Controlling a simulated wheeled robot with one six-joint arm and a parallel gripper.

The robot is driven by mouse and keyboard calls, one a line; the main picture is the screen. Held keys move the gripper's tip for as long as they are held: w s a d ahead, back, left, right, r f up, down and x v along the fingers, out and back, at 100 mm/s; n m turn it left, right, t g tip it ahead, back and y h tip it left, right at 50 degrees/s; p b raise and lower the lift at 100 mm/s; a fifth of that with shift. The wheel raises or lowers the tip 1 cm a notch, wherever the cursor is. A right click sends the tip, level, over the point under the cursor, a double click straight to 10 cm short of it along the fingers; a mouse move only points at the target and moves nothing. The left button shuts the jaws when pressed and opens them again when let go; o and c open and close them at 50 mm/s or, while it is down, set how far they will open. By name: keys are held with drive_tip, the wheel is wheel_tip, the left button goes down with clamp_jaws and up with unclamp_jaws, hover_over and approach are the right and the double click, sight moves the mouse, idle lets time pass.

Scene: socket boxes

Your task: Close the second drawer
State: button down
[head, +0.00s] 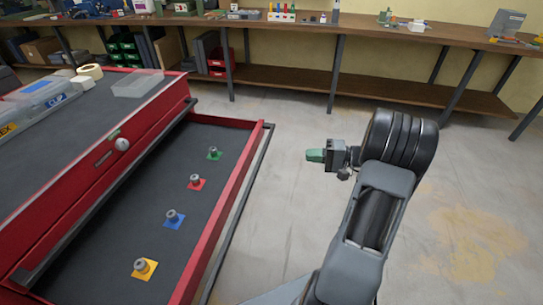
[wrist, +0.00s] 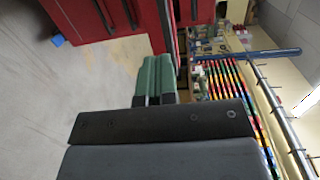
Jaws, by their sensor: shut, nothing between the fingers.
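The open drawer (head: 262,140) sticks out from the red cabinet (head: 160,108), one level below the closed top drawer with the round lock. It has a red rim and a dark lining. My gripper (head: 312,155) is to the right of the drawer's outer front edge, apart from it, with its green fingers pointing left toward it. The fingers are together and empty. In the wrist view the gripper (wrist: 155,72) also shows shut, with red cabinet surfaces (wrist: 90,18) beyond it. Which red panel there belongs to the drawer I cannot tell.
Several metal sockets on coloured squares, such as the yellow one (head: 143,268), stand in the drawer. Clear cases (head: 45,95) and tape (head: 90,71) lie on the cabinet top. A long wooden bench (head: 390,34) runs along the back wall. The floor (head: 290,210) beside the drawer is clear.

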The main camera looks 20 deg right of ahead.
drive_tip(key=w+a+f+t+b, duration=0.1)
drive_tip(key=w+a+b, duration=0.1)
drive_tip(key=w+a, duration=0.6)
drive_tip(key=shift+w+a+f+m+t+b, duration=0.25)
drive_tip(key=shift+w+a+m+t+b, duration=0.05)
drive_tip(key=shift+w+a+t, duration=0.15)
drive_tip(key=shift+w, duration=0.1)
idle(0.3)
